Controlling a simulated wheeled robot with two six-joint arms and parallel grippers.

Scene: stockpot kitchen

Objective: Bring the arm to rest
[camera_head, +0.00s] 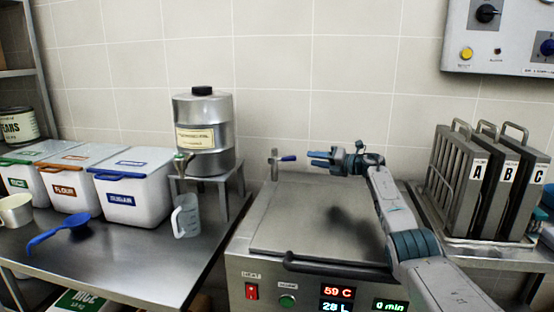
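My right arm reaches in from the lower right over the steel cooker. Its gripper (322,158) points left, above the back part of the closed cooker lid (300,215). My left arm and gripper are not in view.
A steel dispenser (205,135) stands on a small stand at left, with a clear jug (186,216) below. White bins (135,190) and a blue scoop (62,238) are on the left table. Lettered metal holders (468,200) stand at right. A control box (505,38) hangs on the wall.

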